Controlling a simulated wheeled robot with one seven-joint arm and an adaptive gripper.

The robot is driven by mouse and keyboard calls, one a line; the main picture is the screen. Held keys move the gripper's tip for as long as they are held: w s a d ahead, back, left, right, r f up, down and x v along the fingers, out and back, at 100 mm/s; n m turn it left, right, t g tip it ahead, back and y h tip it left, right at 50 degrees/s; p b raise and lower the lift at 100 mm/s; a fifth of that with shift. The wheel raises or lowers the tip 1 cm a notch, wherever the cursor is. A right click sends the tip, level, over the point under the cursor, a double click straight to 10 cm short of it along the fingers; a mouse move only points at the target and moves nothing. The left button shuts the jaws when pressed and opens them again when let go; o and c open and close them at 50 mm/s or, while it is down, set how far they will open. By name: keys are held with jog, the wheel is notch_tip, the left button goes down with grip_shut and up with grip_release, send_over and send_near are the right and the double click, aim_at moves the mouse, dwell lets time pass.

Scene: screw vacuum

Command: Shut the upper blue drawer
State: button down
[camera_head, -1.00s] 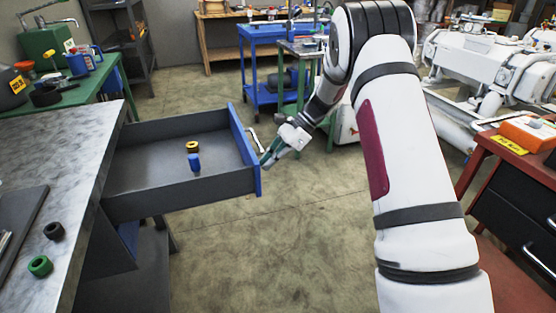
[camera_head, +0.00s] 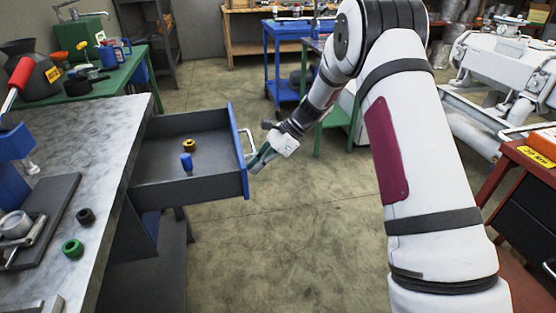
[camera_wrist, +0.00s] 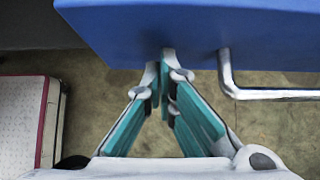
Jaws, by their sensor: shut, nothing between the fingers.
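The upper blue drawer stands open, pulled out to the right from under the grey workbench in the head view. Its blue front (camera_head: 237,150) faces right and has a metal bar handle (camera_head: 250,140). In the wrist view the blue front (camera_wrist: 190,28) fills the top, with the handle (camera_wrist: 232,85) at the right. My gripper (camera_head: 254,166) is shut and empty at the outer side of the front, beside the handle. In the wrist view its fingertips (camera_wrist: 165,58) are at the lower edge of the front; I cannot tell whether they touch.
A blue item (camera_head: 186,163) and a brass-coloured ring (camera_head: 190,145) lie in the drawer. The workbench top (camera_head: 110,130) holds a black ring (camera_head: 86,215) and a green ring (camera_head: 73,249). A red cabinet (camera_head: 508,185) stands right. The floor (camera_head: 270,240) between is clear.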

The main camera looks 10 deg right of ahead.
jog(key=a+p, duration=0.1)
jog(key=a, duration=2.8)
jog(key=shift+a+p, duration=0.1)
jog(key=shift+p, duration=0.2)
jog(key=shift+a, duration=0.35)
jog(key=shift+a+r, duration=0.1)
